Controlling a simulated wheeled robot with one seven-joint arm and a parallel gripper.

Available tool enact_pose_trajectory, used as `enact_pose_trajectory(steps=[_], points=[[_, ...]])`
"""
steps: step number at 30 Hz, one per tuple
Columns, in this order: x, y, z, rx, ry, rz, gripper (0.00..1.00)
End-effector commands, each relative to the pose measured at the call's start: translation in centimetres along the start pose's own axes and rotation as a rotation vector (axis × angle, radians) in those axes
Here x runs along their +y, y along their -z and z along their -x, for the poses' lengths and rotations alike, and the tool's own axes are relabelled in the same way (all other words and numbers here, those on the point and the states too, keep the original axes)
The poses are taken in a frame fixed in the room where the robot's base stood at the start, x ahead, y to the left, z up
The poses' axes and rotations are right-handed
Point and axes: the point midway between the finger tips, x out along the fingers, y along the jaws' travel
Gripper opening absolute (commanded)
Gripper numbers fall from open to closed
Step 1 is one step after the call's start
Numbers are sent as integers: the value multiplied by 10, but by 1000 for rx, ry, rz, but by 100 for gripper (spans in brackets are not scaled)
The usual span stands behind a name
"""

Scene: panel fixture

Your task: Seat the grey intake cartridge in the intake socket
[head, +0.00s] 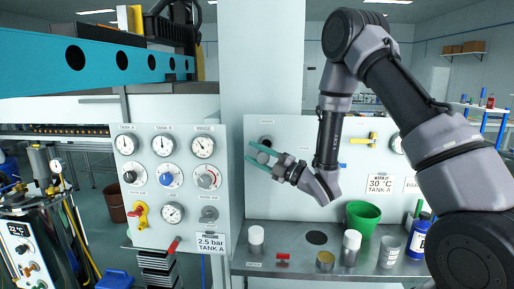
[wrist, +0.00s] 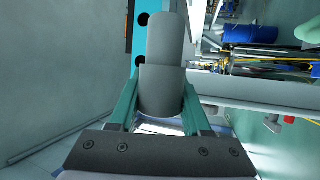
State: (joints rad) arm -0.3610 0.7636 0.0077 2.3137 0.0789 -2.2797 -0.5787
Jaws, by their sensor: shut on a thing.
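The grey intake cartridge (wrist: 165,45) is a stepped cylinder, narrower at its far end. My gripper (wrist: 162,95) is shut on it, with one teal finger on each side. In the head view my gripper (head: 251,151) is in front of the left part of the white right-hand panel, and a small part of the cartridge (head: 263,157) shows between the fingers. A dark round fitting (head: 266,141) under a small label sits just behind the fingers. It may be the intake socket, but its opening is partly hidden. I cannot tell whether cartridge and fitting touch.
A panel of gauges and knobs (head: 163,185) stands to the left. A yellow handle (head: 364,139) sits on the panel to the right.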

Motion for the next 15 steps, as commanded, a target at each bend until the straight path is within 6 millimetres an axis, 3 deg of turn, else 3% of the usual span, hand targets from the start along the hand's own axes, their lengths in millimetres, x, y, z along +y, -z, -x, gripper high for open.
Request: enact_pose_trajectory(steps=[9, 15], points=[[1, -1, 3, -2, -3, 1, 0], [1, -16, -4, 0, -4, 1, 0]])
